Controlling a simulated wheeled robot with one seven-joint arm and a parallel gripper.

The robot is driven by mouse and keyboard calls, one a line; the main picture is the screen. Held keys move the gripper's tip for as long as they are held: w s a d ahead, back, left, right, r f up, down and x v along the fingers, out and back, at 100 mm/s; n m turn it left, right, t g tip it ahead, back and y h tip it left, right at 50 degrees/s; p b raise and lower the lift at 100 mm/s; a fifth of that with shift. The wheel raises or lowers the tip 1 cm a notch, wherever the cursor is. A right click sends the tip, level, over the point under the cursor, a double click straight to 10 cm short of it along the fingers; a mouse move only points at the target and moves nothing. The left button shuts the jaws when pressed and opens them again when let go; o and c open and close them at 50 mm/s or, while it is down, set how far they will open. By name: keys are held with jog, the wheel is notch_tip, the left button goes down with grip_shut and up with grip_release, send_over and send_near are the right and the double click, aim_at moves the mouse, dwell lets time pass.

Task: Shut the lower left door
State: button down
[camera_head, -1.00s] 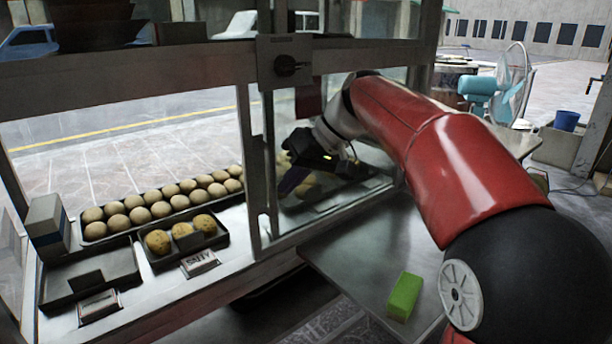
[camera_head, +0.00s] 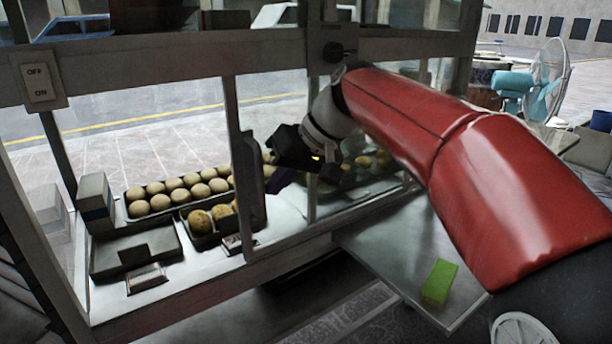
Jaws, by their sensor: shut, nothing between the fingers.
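The lower left door (camera_head: 237,160) is a sliding panel in the front of the glass-sided case. Its upright metal edge stands left of the middle post (camera_head: 311,180), with a wide gap between that edge and the post. The case's left opening shows to the left of that edge. My gripper (camera_head: 272,180) is shut and empty, reaching in beside the door's edge, on its right. Its fingertips are dark and partly lost against the case, so I cannot tell whether they touch the edge.
Inside the case are a tray of round buns (camera_head: 177,193), yellowish buns (camera_head: 199,221), an empty dark tray (camera_head: 136,252) and a carton (camera_head: 95,206). A side shelf (camera_head: 395,265) holds a green block (camera_head: 439,282). A teal fan (camera_head: 535,90) stands behind right.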

jog(key=s+a+p, duration=0.1)
jog(key=s+a, duration=0.7)
jog(key=a, duration=0.4)
jog(key=s+a+p, duration=0.2)
jog(key=s+a, duration=0.7)
jog(key=a, duration=0.3)
jog(key=shift+s+a+p, duration=0.2)
jog(key=shift+p, duration=0.1)
jog(key=shift+r, duration=0.1)
